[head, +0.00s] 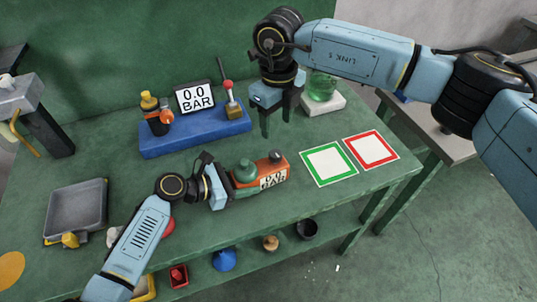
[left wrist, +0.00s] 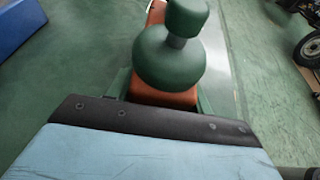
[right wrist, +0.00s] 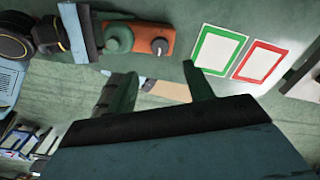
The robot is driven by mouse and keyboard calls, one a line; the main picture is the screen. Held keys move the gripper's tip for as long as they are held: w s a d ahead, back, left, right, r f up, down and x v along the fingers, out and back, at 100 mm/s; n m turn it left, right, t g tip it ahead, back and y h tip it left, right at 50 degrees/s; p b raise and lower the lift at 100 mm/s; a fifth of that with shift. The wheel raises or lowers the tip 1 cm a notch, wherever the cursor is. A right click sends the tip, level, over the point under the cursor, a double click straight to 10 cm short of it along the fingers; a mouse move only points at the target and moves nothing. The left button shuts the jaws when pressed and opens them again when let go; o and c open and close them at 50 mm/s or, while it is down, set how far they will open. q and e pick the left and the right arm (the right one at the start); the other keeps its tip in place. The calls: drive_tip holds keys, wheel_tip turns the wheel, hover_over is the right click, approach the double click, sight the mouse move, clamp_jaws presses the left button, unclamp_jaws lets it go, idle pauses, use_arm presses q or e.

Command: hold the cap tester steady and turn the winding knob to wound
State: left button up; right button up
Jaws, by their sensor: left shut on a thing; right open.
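A blue stand (head: 190,142) with a 0.0 BAR display, a yellow-topped bottle and a red-knobbed lever is behind. Green-framed (head: 329,163) and red-framed (head: 371,149) squares lie right of the tester. A green glass object (head: 321,87) stands at the back right, a grey tray (head: 76,208) at left.

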sight(276, 153)
wheel_tip(276, 153, down, 10)
drive_tip(key=n, duration=2.9)
drive_tip(key=c, duration=1)
